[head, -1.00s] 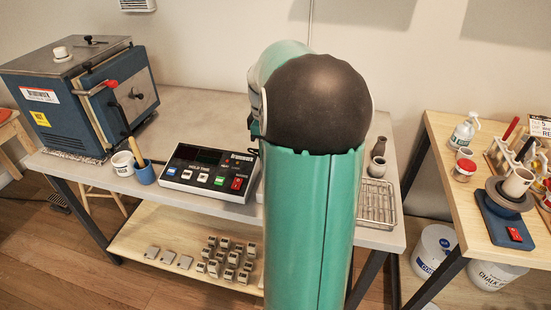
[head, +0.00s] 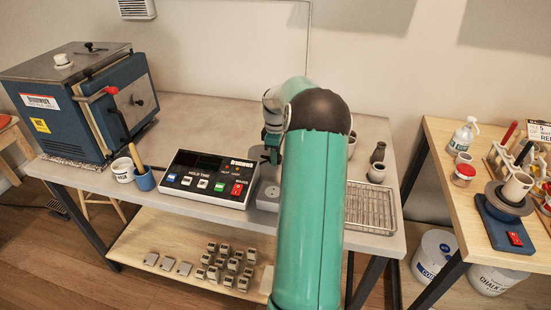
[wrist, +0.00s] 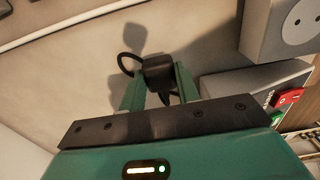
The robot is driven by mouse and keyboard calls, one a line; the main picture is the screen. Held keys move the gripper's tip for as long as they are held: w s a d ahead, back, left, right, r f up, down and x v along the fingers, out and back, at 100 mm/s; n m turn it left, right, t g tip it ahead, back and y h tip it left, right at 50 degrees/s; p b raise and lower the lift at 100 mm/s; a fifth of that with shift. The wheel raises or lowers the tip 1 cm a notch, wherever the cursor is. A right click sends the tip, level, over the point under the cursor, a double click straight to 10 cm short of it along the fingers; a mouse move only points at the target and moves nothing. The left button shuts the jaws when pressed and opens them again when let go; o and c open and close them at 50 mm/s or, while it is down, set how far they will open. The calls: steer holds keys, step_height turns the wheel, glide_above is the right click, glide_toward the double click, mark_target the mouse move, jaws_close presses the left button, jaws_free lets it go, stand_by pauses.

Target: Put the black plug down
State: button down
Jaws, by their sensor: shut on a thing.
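My gripper (wrist: 158,88) is shut on the black plug (wrist: 157,69) in the wrist view, with one green finger on each side of it. A black cord (wrist: 128,63) loops out from the plug to the left. The plug is over the pale worktop, and shadows fall beside it; I cannot tell how large the gap is. In the head view my gripper (head: 271,147) is behind the control box, over the worktop (head: 205,112). The plug is not clear there.
A grey socket block (head: 268,196) stands right of the control box (head: 210,178); the wrist view shows the block (wrist: 283,25) at upper right. A wire rack (head: 371,208) and small pots (head: 377,165) are further right. A kiln (head: 75,105) stands left. Worktop between kiln and gripper is clear.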

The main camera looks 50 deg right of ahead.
steer(key=shift+f, duration=0.8)
steer(key=shift+f, duration=0.1)
steer(key=shift+f, duration=0.35)
steer(key=shift+f, duration=0.15)
steer(key=c, duration=1)
jaws_free()
steer(key=shift+f, duration=0.1)
steer(key=shift+c, duration=0.2)
steer(key=shift+r, duration=0.5)
step_height(320, 180, up, 12)
steer(key=shift+r, duration=0.25)
